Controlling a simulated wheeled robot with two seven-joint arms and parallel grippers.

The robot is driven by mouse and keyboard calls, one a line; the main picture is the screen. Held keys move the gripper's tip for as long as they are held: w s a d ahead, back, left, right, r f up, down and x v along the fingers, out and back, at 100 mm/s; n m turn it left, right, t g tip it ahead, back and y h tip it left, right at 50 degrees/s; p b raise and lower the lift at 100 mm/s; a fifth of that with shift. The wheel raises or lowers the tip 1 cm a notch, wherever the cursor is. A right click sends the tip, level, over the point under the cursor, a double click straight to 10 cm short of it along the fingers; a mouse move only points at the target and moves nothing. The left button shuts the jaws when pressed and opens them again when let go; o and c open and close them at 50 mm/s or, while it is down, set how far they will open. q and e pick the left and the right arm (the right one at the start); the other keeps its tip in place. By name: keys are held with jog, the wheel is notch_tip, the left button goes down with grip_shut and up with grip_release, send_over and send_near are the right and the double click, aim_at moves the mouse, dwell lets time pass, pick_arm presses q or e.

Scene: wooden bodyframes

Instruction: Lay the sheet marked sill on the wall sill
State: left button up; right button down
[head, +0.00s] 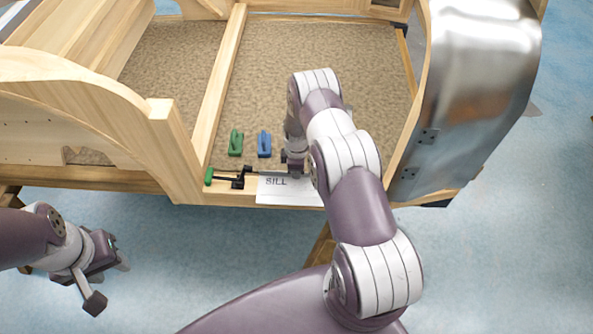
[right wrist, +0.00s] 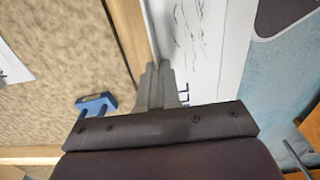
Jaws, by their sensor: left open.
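The white sheet marked SILL (head: 284,190) is at the front wooden sill (head: 225,192), its lower edge near the sill's bottom edge. My right arm covers its right end. My right gripper (head: 293,172) is at the sheet's upper edge. In the right wrist view its fingers (right wrist: 158,80) are close together, with the edge of the sheet (right wrist: 208,40) running in between them. Whether the sheet lies flat or is held off the sill is hard to tell. My left gripper (head: 108,284) is open and empty, low at the left, away from the frame.
A dark bar clamp with a green handle (head: 208,176) sits at the sill left of the sheet. Green (head: 236,142) and blue (head: 264,143) clamps stand on the brown panel (head: 265,90). Another white paper (right wrist: 12,66) shows in the right wrist view. Curved metal (head: 470,90) rises at right.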

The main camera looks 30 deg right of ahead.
jog(key=shift+f+b, duration=0.2)
jog(key=shift+b, duration=0.2)
dwell(0.4)
jog(key=c, duration=0.7)
grip_release()
jog(key=shift+r, duration=0.1)
jog(key=shift+r+p, duration=2.2)
jog(key=shift+r, duration=1.25)
